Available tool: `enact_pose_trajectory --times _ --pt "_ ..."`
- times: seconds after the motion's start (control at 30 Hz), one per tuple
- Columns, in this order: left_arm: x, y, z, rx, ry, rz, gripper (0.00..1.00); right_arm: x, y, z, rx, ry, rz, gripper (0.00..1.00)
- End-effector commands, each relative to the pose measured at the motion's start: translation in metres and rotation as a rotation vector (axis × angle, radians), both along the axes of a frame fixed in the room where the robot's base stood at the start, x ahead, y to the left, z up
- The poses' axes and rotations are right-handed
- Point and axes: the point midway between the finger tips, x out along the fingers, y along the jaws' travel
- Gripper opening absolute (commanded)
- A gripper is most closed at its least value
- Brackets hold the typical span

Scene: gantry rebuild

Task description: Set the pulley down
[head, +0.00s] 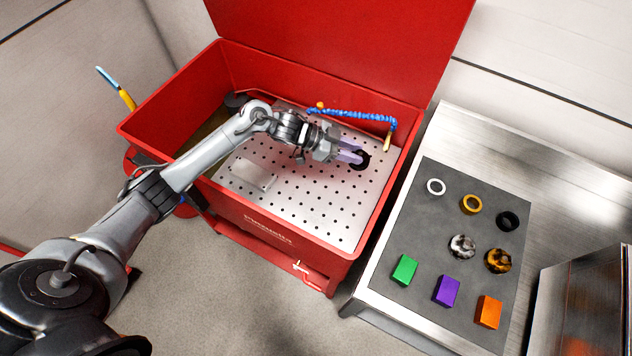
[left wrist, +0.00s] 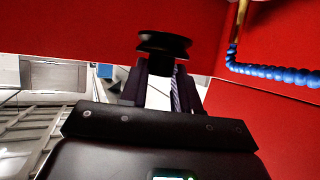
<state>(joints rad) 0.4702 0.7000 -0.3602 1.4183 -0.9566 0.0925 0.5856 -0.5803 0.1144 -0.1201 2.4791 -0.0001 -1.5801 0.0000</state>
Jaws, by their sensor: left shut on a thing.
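The pulley (head: 361,161) is a black, grooved wheel at the tips of my left gripper (head: 350,155), over the right part of the perforated plate in the red tub. In the left wrist view the pulley (left wrist: 164,44) sits between the fingertips of the left gripper (left wrist: 160,75), which is shut on it. Whether the pulley touches the plate or hangs above it I cannot tell. My right gripper is in neither view.
The red tub (head: 228,207) has a raised lid behind and a blue hose (head: 350,113) along its back. To the right, a steel table (head: 455,118) bears a grey mat (head: 420,225) with rings, gear-like parts and coloured blocks. The plate's front part (head: 325,215) is clear.

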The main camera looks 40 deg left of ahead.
Motion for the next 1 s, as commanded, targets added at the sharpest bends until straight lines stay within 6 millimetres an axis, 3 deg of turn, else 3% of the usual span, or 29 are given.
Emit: enact_pose_trajectory --times 0.17,0.6,0.8,1.0 --pt "-0.007 0.017 -0.013 0.000 0.001 -0.009 0.00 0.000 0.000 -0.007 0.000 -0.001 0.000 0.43" --pt "-0.043 0.091 -0.061 0.001 0.001 -0.008 0.00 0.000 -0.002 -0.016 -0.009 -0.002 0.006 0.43" --pt "-0.050 0.105 -0.070 -0.001 -0.002 -0.009 0.00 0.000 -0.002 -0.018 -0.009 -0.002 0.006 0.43" --pt "-0.051 0.107 -0.078 -0.001 -0.002 -0.010 0.00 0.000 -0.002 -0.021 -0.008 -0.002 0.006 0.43"
